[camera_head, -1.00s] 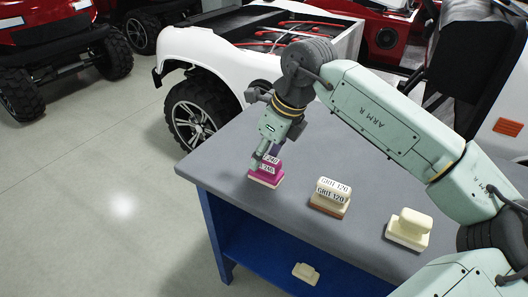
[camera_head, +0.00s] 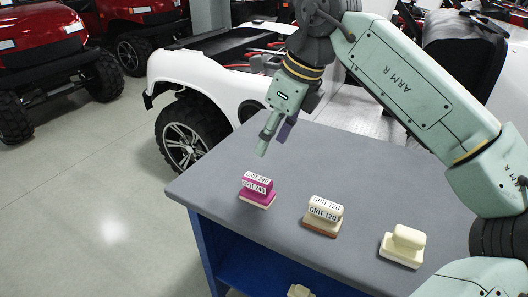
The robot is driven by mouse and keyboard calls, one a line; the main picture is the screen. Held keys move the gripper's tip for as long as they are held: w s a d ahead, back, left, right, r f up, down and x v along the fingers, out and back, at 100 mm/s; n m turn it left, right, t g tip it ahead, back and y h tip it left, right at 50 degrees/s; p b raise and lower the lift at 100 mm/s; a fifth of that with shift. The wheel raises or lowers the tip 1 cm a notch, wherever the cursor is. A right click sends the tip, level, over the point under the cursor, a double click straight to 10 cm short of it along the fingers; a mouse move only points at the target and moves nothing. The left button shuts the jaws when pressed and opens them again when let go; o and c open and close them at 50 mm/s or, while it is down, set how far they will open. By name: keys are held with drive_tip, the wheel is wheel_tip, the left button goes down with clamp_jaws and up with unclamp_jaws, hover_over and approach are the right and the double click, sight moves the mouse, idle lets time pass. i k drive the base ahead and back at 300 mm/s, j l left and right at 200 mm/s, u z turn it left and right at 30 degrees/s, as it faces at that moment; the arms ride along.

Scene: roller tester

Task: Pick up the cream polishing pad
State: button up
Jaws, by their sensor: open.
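The cream polishing pad (camera_head: 403,245) is a plain cream block with a rounded handle on top. It sits upright on the grey table top at the right. My gripper (camera_head: 273,140) is open and empty, pointing down above the table. It is up and to the left of the cream pad, well apart from it. A magenta block marked GRIT 240 (camera_head: 257,189) stands at the left, below my gripper. A cream block marked GRIT 120 (camera_head: 324,215) with a brown base stands between the magenta block and the cream pad.
The grey table (camera_head: 270,230) has a blue frame and a lower shelf, where another cream block (camera_head: 299,291) partly shows. A white vehicle (camera_head: 205,75) stands close behind the table. Red vehicles are at the back left. The table's middle and back are clear.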

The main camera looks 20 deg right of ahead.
sight(405, 246)
drive_tip(key=z, duration=1.5)
